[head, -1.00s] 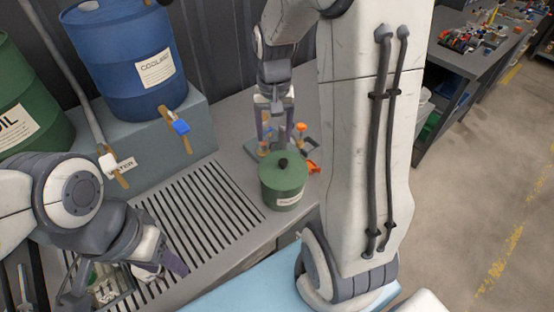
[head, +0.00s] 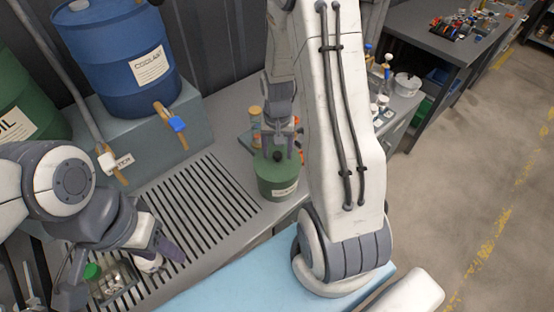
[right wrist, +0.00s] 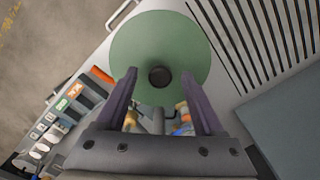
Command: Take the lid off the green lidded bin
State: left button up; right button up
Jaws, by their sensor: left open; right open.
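The green lidded bin (head: 278,180) stands on the grey bench, with its lid on and a label on its front. Its green lid (right wrist: 160,40) with a round black knob (right wrist: 160,77) fills the top of the right wrist view. My right gripper (head: 277,147) is open above the lid. In the right wrist view its two fingers (right wrist: 162,78) lie one on each side of the knob, with gaps; I cannot tell whether they are down at its height. My left gripper (head: 120,278) is open at the lower left, over the slotted part of the bench, away from the bin.
A blue drum (head: 120,60) and a green drum (head: 28,95) with taps stand on a raised block at the left. Small bottles and a rack (right wrist: 75,95) stand near the bin. A slotted grate (head: 195,200) lies left of the bin.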

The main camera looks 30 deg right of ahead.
grip_shut()
dwell(1.4)
